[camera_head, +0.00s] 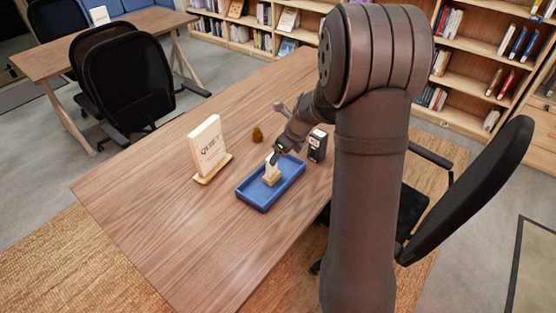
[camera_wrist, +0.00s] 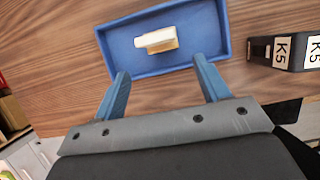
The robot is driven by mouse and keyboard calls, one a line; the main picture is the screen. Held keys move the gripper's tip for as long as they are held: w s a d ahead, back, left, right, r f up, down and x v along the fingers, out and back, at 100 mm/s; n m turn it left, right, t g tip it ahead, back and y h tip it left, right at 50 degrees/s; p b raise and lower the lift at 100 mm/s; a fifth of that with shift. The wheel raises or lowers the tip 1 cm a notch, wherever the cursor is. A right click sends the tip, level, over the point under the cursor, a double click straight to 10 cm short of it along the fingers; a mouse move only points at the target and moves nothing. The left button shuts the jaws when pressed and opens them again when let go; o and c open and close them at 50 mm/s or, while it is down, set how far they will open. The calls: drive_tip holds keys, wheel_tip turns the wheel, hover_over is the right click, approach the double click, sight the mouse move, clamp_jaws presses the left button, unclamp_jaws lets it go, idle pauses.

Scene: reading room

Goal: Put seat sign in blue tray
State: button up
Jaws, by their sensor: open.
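The blue tray (camera_head: 288,187) lies on the wooden table, and it fills the upper middle of the wrist view (camera_wrist: 200,57). A small cream block-like piece with a pale wooden part (camera_head: 271,173) is inside the tray; it also shows in the wrist view (camera_wrist: 160,40), near the tray's middle. I cannot tell for sure which one is the seat sign. My gripper (camera_wrist: 161,69) is open, its fingers apart and empty, close to the tray.
A tall QUIET sign (camera_head: 208,146) on a wooden base stands left of the tray. A small brown object (camera_head: 257,134) sits behind the tray. The table's left and front parts are clear. Black chairs and bookshelves stand around the table.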

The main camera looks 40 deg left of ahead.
sight(273, 168)
drive_tip(key=shift+v, duration=1.4)
drive_tip(key=shift+f, duration=0.1)
drive_tip(key=x, duration=1.2)
drive_tip(key=shift+f, duration=0.15)
wheel_tip(273, 168, up, 2)
drive_tip(key=shift+r, duration=0.7)
